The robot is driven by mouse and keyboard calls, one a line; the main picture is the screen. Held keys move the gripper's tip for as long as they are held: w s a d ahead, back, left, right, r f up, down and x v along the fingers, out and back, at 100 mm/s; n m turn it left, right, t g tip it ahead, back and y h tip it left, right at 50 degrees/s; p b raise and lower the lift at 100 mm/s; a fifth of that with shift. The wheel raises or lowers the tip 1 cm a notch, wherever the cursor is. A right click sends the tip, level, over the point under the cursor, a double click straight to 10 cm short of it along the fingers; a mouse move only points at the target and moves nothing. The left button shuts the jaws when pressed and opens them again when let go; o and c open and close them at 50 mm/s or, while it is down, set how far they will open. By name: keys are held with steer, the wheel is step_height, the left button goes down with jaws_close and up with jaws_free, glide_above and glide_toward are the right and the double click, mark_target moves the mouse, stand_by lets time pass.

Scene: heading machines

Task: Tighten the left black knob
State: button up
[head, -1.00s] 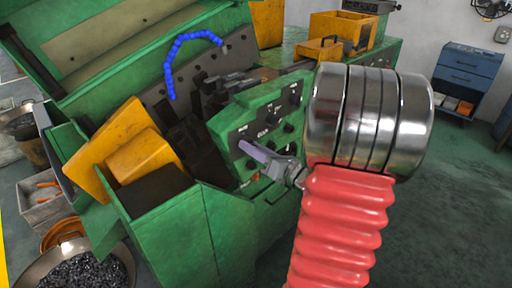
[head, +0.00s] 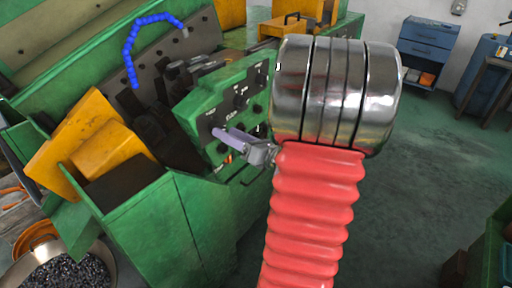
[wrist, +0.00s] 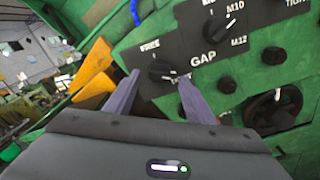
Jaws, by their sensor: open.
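The left black knob (wrist: 160,72) is on the dark label plate of the green panel, beside the words FREE and GAP, and has a white pointer line. My gripper (wrist: 160,76) is open, with its two purple-grey fingers on either side of this knob. I cannot tell whether either fingertip touches it. In the head view my gripper (head: 215,132) reaches the left part of the green panel (head: 198,108), and its fingers hide the knob there.
Another pointer knob (wrist: 214,27) is above right, by M10 and M12. Plain black knobs (wrist: 272,56) and (wrist: 226,84) are to the right. A yellow guard (head: 85,140) stands left of the panel. A blue segmented hose (head: 130,50) arches above. Open floor (head: 410,170) lies right.

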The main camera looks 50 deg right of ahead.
steer(key=s, duration=1)
steer(key=shift+s+d, duration=0.15)
steer(key=shift+s, duration=0.2)
stand_by(0.3)
steer(key=w+a+f+n+g+y, duration=0.1)
steer(key=w+a+n+g+y, duration=0.2)
steer(key=a+n, duration=0.45)
steer(key=w+a+n+g+y, duration=0.1)
steer(key=a+n+g+y, duration=0.3)
steer(key=a, duration=0.6)
steer(key=s+a+f+n+g+h, duration=0.1)
steer(key=s+a+f+n+g, duration=0.2)
steer(key=a+n, duration=0.5)
steer(key=s+a+n+g+h, duration=0.1)
steer(key=s+a+n+g, duration=0.3)
steer(key=n, duration=0.5)
step_height(320, 180, up, 6)
steer(key=w+a+n+t+h, duration=0.1)
steer(key=n+h, duration=0.4)
steer(key=n, duration=0.8)
steer(key=shift+a+t+h, duration=0.3)
steer(key=shift+a, duration=0.05)
steer(key=shift+c, duration=0.3)
